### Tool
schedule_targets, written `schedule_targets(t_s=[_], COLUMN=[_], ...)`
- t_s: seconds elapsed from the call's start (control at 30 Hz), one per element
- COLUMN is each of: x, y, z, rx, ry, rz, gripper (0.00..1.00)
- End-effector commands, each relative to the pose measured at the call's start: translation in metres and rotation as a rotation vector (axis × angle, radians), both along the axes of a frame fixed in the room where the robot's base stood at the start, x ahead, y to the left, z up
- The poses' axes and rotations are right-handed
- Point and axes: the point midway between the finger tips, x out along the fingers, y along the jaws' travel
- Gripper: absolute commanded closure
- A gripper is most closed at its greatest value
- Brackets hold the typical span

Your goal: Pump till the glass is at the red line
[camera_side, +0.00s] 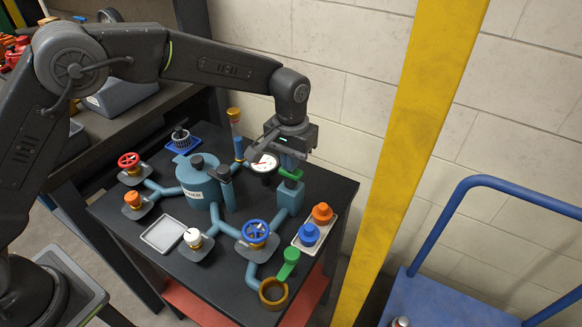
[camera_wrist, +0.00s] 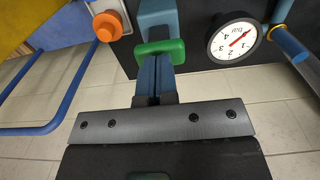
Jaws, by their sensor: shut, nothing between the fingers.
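The pump is a blue-teal block (camera_side: 289,196) with a green handle (camera_side: 291,174) on top. In the wrist view the green handle (camera_wrist: 160,50) lies right at my fingertips, with the pump block (camera_wrist: 158,16) beyond it. My gripper (camera_side: 290,164) is shut and empty, pointing down at the handle; I cannot tell whether it touches. The fingers also show in the wrist view (camera_wrist: 155,80). A slim upright tube with an orange cap, probably the glass (camera_side: 238,147), stands behind the tank and looks blue low down. Its red line is too small to make out.
A dial gauge (camera_side: 264,163) stands left of the pump; its face shows in the wrist view (camera_wrist: 234,40). A tank (camera_side: 199,182), a blue valve wheel (camera_side: 256,232), a red valve wheel (camera_side: 129,160) and a tray with orange and blue knobs (camera_side: 299,246) crowd the black table. A yellow post (camera_side: 405,150) stands right.

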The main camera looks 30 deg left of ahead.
Motion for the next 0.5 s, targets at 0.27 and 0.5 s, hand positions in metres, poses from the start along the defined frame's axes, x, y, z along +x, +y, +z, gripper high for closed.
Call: schedule_targets(t_s=[0.27,0.5], x=[0.000,0.000], y=[0.000,0.000], z=[-0.014,-0.026], rx=[0.000,0.001], ry=[0.001,0.002], rz=[0.000,0.000], gripper=[1.00,1.00])
